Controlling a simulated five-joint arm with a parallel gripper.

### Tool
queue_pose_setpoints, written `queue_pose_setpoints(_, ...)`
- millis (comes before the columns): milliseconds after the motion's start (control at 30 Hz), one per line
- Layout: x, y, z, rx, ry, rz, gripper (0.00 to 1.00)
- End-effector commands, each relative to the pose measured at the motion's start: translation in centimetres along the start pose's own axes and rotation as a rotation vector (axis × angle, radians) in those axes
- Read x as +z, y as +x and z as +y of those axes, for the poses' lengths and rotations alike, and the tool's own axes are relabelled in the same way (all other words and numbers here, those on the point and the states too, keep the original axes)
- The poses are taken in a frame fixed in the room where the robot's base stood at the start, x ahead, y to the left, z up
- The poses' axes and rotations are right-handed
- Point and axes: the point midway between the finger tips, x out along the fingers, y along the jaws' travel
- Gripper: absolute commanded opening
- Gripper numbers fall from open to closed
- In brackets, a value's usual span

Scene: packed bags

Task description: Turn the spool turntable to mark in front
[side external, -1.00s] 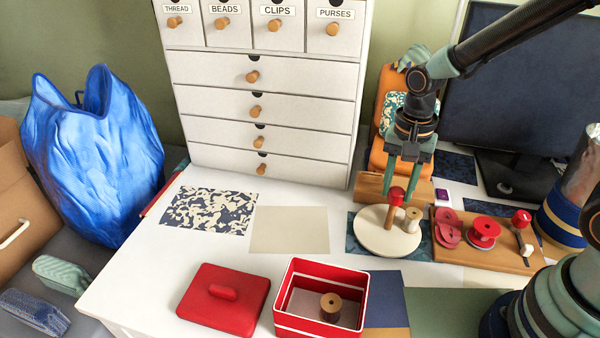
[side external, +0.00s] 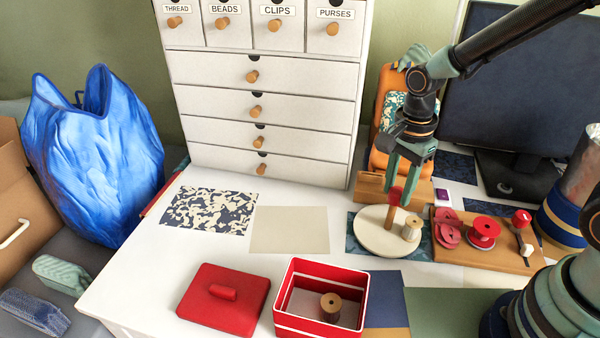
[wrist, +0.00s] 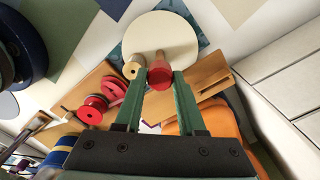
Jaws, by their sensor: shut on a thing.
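The turntable is a round cream disc (side external: 375,239) lying flat on the table; it also shows in the wrist view (wrist: 160,34). A brown post with a red top (side external: 395,196) stands upright on it, and a small wooden spool (side external: 411,228) stands beside the post. My gripper (side external: 402,200) comes from above, shut on the red top of the post. In the wrist view my gripper (wrist: 158,76) has its two green fingers either side of the red top (wrist: 160,72), with the spool (wrist: 133,67) just left. I cannot make out a separate mark on the disc.
A wooden board with red spools (side external: 485,240) lies close to the right of the disc. A wooden block (side external: 370,187) stands behind it. An open red box (side external: 287,318) with a spool inside and a red lid (side external: 225,310) are in front. The white table to the left is mostly clear.

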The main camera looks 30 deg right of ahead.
Motion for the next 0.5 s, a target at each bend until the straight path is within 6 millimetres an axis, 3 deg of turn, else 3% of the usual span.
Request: queue_pose_setpoints(500, -0.02, -0.2, -0.06, -0.002, 0.26, 0.0, 0.0)
